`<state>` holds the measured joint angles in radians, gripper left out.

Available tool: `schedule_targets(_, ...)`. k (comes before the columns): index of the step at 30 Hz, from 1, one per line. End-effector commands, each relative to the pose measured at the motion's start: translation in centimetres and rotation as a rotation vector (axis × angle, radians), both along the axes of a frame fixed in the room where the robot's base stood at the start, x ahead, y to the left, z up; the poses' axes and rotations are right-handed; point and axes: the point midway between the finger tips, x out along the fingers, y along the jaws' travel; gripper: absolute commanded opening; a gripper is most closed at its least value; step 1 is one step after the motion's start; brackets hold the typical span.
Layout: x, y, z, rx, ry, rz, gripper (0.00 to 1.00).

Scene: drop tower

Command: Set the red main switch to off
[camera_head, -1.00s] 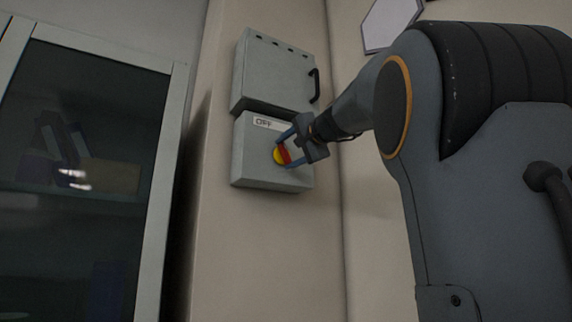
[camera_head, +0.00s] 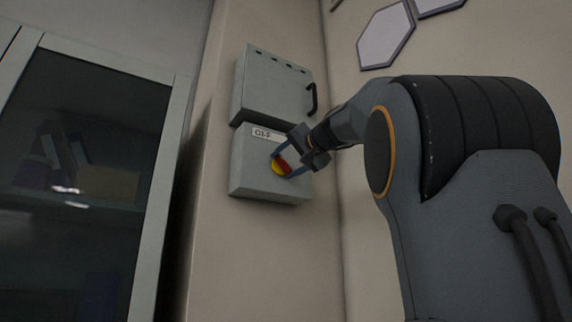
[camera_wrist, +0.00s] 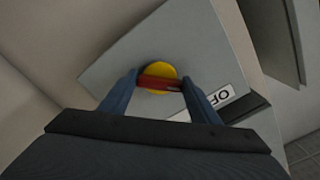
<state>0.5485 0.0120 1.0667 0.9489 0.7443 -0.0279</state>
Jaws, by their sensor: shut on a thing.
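The red switch handle (camera_head: 283,163) sits on a round yellow disc (camera_head: 277,169) on the front of the lower grey box, below a white label reading OFF (camera_head: 267,134). My gripper (camera_head: 283,164) reaches in from the right and is shut on the red handle. In the wrist view the red bar (camera_wrist: 161,83) lies crosswise between the two blue fingers (camera_wrist: 162,82), with the yellow disc (camera_wrist: 158,69) behind it. The handle slants in the head view, and the fingers cover its ends. The OFF label (camera_wrist: 224,97) is beside the right finger in the wrist view.
A grey cabinet (camera_head: 275,88) with a black handle (camera_head: 312,97) hangs just above the switch box (camera_head: 255,178). A glass-fronted cupboard (camera_head: 80,150) stands at the left. Hexagonal panels (camera_head: 387,37) are on the right wall. The wall below the box is clear.

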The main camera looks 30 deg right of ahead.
Motion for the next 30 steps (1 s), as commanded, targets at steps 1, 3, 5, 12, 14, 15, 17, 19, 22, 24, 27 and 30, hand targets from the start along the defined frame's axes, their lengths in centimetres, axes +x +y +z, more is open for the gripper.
schedule_targets(1, 0.0, 0.0, -0.1, -0.003, 0.001, 0.000, 0.34)
schedule_targets(3, 0.0, 0.0, -0.1, -0.003, 0.001, 0.000, 0.34)
schedule_targets(5, 0.0, 0.0, -0.1, -0.003, 0.001, 0.000, 0.34)
schedule_targets(12, 0.0, 0.0, 0.0, -0.001, 0.001, -0.001, 0.75)
schedule_targets(14, 0.0, 0.0, 0.0, -0.001, 0.001, -0.001, 0.75)
schedule_targets(15, 0.0, 0.0, 0.0, -0.001, 0.001, -0.001, 0.75)
schedule_targets(17, -0.1, 0.0, 0.0, -0.001, -0.001, -0.001, 0.75)
schedule_targets(19, -0.4, 0.0, 0.0, -0.001, -0.001, -0.001, 0.75)
schedule_targets(22, -1.5, -0.1, 0.0, -0.001, -0.001, -0.002, 0.75)
schedule_targets(24, -2.6, -0.2, 0.0, -0.002, -0.001, -0.004, 0.75)
schedule_targets(27, -4.3, -0.3, -0.1, -0.001, -0.001, -0.004, 0.75)
schedule_targets(30, -5.9, -0.3, -0.1, -0.001, -0.001, -0.004, 0.75)
